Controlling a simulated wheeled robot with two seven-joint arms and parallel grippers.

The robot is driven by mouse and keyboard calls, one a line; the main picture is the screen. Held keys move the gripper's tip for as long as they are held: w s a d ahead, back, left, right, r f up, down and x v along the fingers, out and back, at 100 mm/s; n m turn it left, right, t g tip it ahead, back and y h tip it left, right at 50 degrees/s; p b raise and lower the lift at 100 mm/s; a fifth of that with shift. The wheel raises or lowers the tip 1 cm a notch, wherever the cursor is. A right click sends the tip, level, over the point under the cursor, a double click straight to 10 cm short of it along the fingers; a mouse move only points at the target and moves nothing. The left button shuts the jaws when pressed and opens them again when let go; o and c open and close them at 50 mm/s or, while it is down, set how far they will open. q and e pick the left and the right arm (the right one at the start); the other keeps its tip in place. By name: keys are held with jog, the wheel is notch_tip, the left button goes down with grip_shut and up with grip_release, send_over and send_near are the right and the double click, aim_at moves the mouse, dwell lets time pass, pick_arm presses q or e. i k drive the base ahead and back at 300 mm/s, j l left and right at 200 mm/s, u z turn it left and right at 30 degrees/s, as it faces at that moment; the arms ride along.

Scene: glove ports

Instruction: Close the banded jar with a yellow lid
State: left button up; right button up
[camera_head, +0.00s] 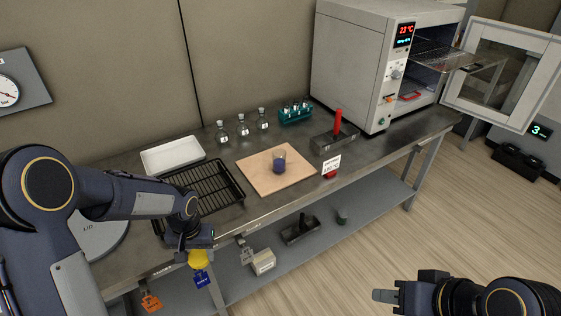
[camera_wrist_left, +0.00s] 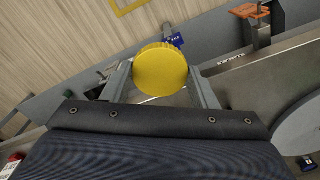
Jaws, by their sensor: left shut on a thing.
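A yellow lid (camera_head: 198,259) is in my left gripper (camera_head: 193,250), in front of the bench's front edge. In the left wrist view the round lid (camera_wrist_left: 160,69) sits between the two fingers of the left gripper (camera_wrist_left: 162,84), which is shut on it. A small glass jar (camera_head: 279,160) with dark blue contents stands upright on a tan board (camera_head: 276,173) at mid-bench, to the right of and beyond the left gripper. I cannot make out its band or its rim clearly. My right gripper (camera_head: 388,296) is at the bottom right, over the floor, away from the bench; its finger gap is not clear.
A black wire rack tray (camera_head: 232,192) lies between the left arm and the board, with a white tray (camera_head: 172,154) behind. Several flasks (camera_head: 243,126) and a teal rack (camera_head: 296,115) stand at the back. A red-handled block (camera_head: 336,136) and an open-door oven (camera_head: 362,70) are right.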

aim_at(279, 154)
jog(key=i+l+u, duration=0.3)
jog(key=l, duration=0.35)
jog(key=i+l+u, duration=0.15)
jog(key=l, duration=0.25)
jog(key=i+l+u, duration=0.15)
jog(key=l, duration=0.25)
jog(key=i+l+u, duration=0.15)
jog(key=l, duration=0.25)
jog(key=i+l+u, duration=0.15)
jog(key=l, duration=0.25)
